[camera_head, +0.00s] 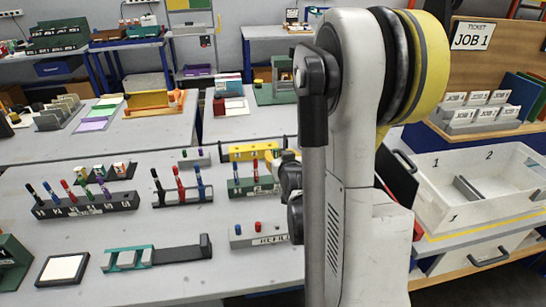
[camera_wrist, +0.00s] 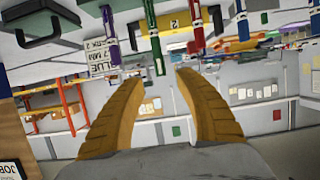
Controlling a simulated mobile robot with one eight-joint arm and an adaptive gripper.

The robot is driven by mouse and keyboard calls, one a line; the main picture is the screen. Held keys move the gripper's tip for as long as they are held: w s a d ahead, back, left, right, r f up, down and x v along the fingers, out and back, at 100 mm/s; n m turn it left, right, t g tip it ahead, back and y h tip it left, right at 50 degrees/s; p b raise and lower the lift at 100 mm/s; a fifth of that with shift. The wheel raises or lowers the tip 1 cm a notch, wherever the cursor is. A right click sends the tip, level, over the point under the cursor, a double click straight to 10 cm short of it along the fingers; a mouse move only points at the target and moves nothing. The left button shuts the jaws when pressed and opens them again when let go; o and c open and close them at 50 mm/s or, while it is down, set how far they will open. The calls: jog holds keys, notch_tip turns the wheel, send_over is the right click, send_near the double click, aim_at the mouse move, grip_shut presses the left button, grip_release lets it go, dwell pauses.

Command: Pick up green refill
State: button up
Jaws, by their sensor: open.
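A grey block marked REFILL (camera_head: 262,239) sits near the bench's front edge in the head view. A blue refill (camera_head: 238,229) and a red refill (camera_head: 257,225) stand in it. My arm hides its right end, and I cannot pick out a green refill there for certain. In the tilted wrist view, my gripper (camera_wrist: 160,79) is open with its tan fingers apart. A slim green stick (camera_wrist: 153,38) points down toward the gap between the fingertips. I cannot tell whether it is the refill or a pen. Nothing is visibly gripped.
Racks of pens (camera_head: 85,206) and (camera_head: 183,194) stand on the bench left of my arm. A white tray (camera_head: 470,205) stands at right.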

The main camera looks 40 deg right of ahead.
aim_at(276, 150)
jog(key=b+x, duration=0.2)
jog(key=x, duration=0.3)
jog(key=shift+a+r, duration=0.1)
grip_shut()
